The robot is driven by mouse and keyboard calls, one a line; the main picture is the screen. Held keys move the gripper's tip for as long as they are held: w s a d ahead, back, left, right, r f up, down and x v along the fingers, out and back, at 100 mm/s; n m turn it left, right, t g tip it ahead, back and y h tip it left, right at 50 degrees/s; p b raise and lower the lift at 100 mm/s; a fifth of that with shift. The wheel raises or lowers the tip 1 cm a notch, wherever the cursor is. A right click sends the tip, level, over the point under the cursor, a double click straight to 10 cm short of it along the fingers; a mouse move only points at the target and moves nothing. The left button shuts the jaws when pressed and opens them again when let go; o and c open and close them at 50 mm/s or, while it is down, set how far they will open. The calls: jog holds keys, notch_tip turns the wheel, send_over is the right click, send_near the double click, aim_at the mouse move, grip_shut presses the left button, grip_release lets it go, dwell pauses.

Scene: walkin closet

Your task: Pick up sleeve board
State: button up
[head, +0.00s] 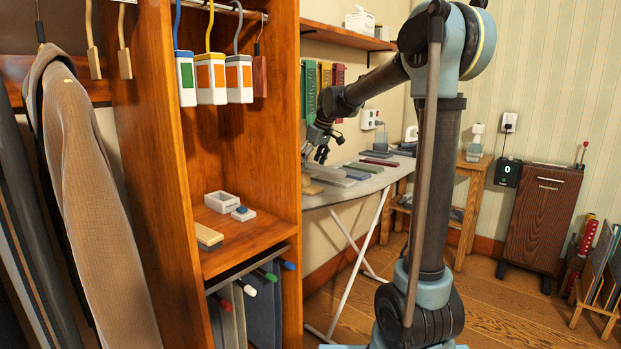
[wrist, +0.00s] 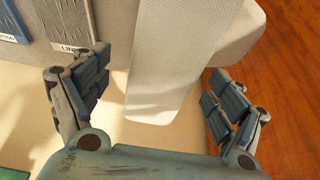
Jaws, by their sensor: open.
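The sleeve board (wrist: 165,70) appears to be the long pale padded piece with a rounded near end in the wrist view. It lies between my two fingers, with a wider cream part behind it. My gripper (wrist: 158,78) is open, with one finger on each side of the piece. A gap shows on both sides, and no contact is visible. In the head view my gripper (head: 318,148) reaches down over the near end of the ironing board (head: 345,195).
Flat labelled plates (wrist: 69,22) lie left of the piece in the wrist view. Several coloured blocks (head: 379,162) lie farther along the ironing board. The wooden closet (head: 287,130) stands close left of my gripper.

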jog(key=shift+x, duration=2.15)
jog(key=shift+s+a, duration=0.1)
jog(key=shift+a, duration=0.1)
jog(key=shift+r, duration=0.1)
jog(key=c, duration=1.6)
